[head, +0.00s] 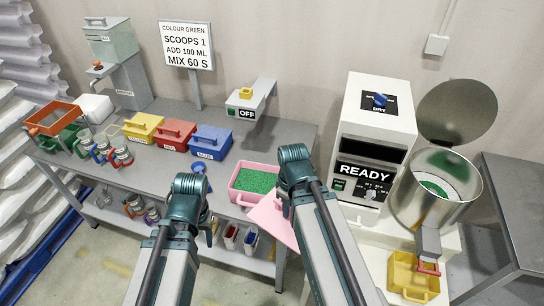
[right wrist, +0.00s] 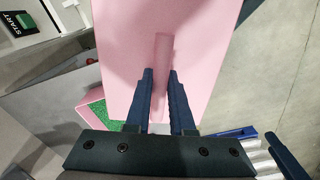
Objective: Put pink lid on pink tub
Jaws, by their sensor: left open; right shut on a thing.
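The pink tub (head: 235,196) stands open at the front edge of the grey bench, with green granules (head: 256,180) inside. The pink lid (head: 268,222) is held in front of the tub's right side, partly hidden by my right arm. In the right wrist view my right gripper (right wrist: 160,88) is shut on the handle of the lid (right wrist: 125,40); a corner of the tub (right wrist: 90,100) shows beyond the lid. My left gripper (head: 190,190) is open and empty, left of the tub; its fingers are mostly hidden in the head view.
A yellow tub (head: 412,278) sits below the drum.

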